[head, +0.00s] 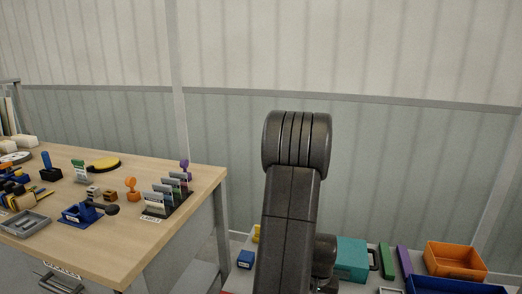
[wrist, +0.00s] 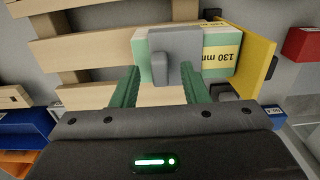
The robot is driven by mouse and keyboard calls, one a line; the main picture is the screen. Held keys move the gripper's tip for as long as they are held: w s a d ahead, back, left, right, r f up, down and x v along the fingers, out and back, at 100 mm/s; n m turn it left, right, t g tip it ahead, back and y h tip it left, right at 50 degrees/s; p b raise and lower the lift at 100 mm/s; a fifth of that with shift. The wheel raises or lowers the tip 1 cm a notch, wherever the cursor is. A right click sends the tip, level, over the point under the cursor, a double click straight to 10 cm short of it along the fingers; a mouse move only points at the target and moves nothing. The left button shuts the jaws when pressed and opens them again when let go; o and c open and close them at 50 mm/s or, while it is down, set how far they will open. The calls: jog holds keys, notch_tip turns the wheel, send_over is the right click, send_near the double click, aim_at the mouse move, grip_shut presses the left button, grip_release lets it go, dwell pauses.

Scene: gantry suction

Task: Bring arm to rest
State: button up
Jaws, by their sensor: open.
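My gripper (wrist: 157,75) shows in the wrist view, with two green fingers apart and nothing visibly clamped between them. Beyond the fingertips is a pale green block (wrist: 219,48) with a yellow label reading "130 mm". A grey piece (wrist: 165,57) with a raised rib lies across the block, in line with the fingers. I cannot tell whether a finger touches either. In the head view my dark arm rises in the middle, and the gripper is out of that picture.
In the wrist view, a yellow plate (wrist: 254,55) stands right of the block, and wooden slats (wrist: 90,50) lie beyond. In the head view, a wooden table (head: 115,257) with small tools is left; a teal case (head: 351,258) and an orange bin (head: 455,260) are right.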

jog(key=shift+f, duration=0.1)
jog(key=shift+f, duration=0.2)
notch_tip(320, 180, up, 14)
jog(key=p, duration=0.2)
notch_tip(320, 180, down, 14)
jog(key=b, duration=0.2)
jog(key=shift+f+b, duration=0.1)
jog(key=shift+b, duration=0.2)
notch_tip(320, 180, up, 4)
jog(key=p, duration=0.3)
notch_tip(320, 180, up, 5)
jog(key=p, duration=0.4)
jog(key=shift+p, duration=0.35)
